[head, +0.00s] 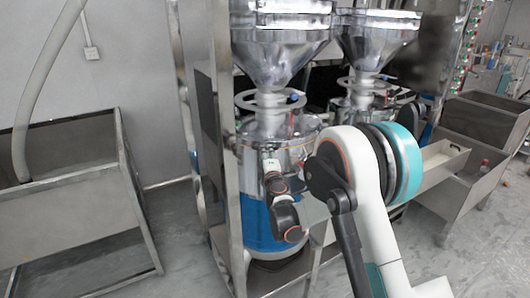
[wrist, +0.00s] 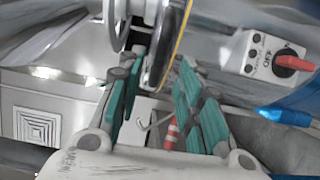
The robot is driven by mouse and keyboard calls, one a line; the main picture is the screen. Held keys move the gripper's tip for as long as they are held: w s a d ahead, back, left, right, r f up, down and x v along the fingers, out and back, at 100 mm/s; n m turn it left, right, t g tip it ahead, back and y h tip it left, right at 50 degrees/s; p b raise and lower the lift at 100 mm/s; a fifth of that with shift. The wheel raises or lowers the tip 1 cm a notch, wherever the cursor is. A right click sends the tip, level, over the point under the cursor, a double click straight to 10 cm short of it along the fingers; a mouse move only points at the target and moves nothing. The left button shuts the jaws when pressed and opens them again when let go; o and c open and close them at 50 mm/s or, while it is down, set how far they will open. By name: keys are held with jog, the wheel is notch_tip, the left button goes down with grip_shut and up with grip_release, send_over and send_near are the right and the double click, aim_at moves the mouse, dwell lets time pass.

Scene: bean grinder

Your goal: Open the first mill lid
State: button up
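The first mill (head: 290,155) is the nearer one, a steel drum with a blue lower band under a conical hopper (head: 280,40). The steel top of its drum, where I take the lid to be, is partly in view in the head view. My arm stands in front of the mill's right side, and its end reaches the front of the drum. In the wrist view my gripper (wrist: 160,105) has its teal-padded fingers spread apart. A round metal edge with a yellow line (wrist: 168,50) reaches between the fingertips. I cannot tell whether either finger touches it.
A grey switch box with a red knob (wrist: 288,64) is right of the fingers in the wrist view. A second mill hopper (head: 375,38) stands behind to the right. A steel frame post (head: 225,150) is close left of the mill. Steel bins (head: 480,125) stand at right.

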jog(key=b+x, duration=0.1)
jog(key=x, duration=0.4)
jog(key=shift+w, duration=0.35)
jog(key=shift+c, duration=0.3)
grip_shut()
